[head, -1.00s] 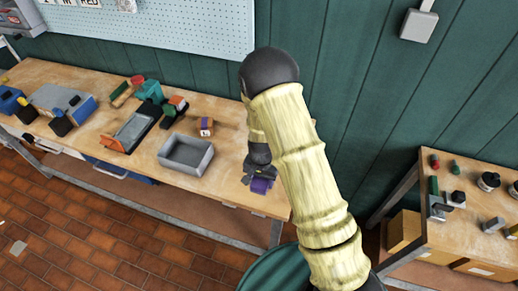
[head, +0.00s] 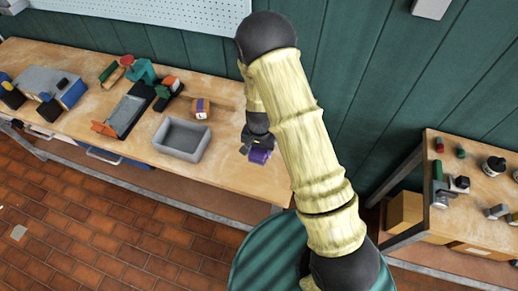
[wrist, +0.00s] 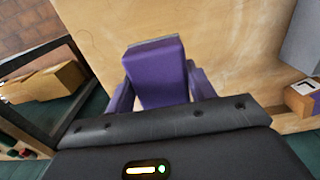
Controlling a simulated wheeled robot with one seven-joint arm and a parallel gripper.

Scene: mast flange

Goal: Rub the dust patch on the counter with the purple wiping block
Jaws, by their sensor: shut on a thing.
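The purple wiping block (head: 260,156) is in my gripper (head: 257,150), over the right end of the wooden counter (head: 225,190). In the wrist view the purple block (wrist: 158,75) sits between the two fingers of my gripper (wrist: 158,88), which are shut on it. Bare counter (wrist: 230,40) lies beyond the block. I cannot tell whether the block touches the wood. I cannot clearly make out the dust patch; my arm hides part of the counter's right end.
A grey open bin (head: 182,140) stands left of my gripper, with a small orange and purple box (head: 201,108) behind it. Several tools and boxes crowd the counter's left. A second bench (head: 485,185) stands right, across a gap.

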